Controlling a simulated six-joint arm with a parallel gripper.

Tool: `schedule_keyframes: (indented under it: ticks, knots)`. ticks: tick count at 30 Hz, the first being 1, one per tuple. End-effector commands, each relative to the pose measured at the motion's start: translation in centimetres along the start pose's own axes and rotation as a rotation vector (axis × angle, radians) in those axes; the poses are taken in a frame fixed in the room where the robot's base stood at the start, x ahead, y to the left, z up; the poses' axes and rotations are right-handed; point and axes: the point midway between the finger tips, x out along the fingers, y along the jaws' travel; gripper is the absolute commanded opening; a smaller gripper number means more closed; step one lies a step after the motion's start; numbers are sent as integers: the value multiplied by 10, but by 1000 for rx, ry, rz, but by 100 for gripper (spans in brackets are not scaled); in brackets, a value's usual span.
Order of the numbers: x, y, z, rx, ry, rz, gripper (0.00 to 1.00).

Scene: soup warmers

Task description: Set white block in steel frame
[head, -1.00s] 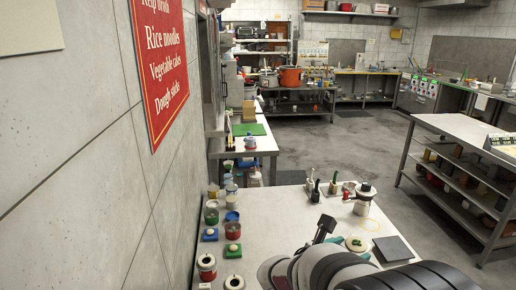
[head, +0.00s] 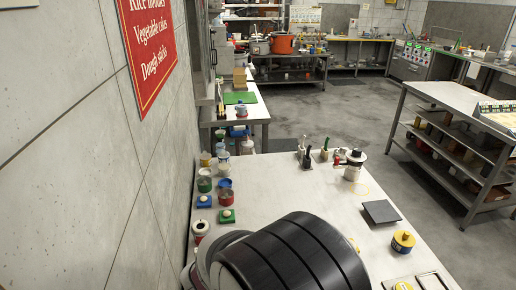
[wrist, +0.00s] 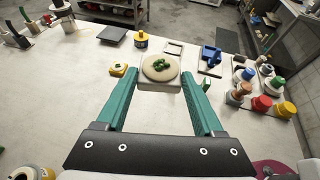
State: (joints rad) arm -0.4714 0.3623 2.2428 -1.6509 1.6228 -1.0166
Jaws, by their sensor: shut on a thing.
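In the wrist view my gripper (wrist: 160,78) has its two teal fingers shut on the white block (wrist: 148,84). The block carries a round beige disc with green bits on top and looks level. It is above the pale tabletop; its height is hard to tell. A small steel frame (wrist: 174,48) lies flat just beyond the block, slightly to its right and apart from it. In the head view the frame (head: 430,282) shows at the bottom edge.
Near the frame are a yellow cylinder (head: 403,241), a yellow block with a pale top (wrist: 119,69) and a blue item (wrist: 210,56). A dark square plate (head: 381,212) lies further left in the wrist view. A rack of coloured pots (wrist: 262,90) stands at right. Table between is clear.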

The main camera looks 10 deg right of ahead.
Motion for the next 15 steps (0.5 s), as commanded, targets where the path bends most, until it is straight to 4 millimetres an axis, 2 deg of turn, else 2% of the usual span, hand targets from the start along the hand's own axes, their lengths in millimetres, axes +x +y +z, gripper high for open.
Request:
schedule_keyframes:
  ticks: [4,8,12,15]
  knots:
    - [3,-26,-38,136,-1,-340,12]
    - [-4,-48,-69,289,0,-707,12]
    - [-22,-64,-100,489,0,-1199,12]
    - [-38,-66,-113,629,0,-1544,12]
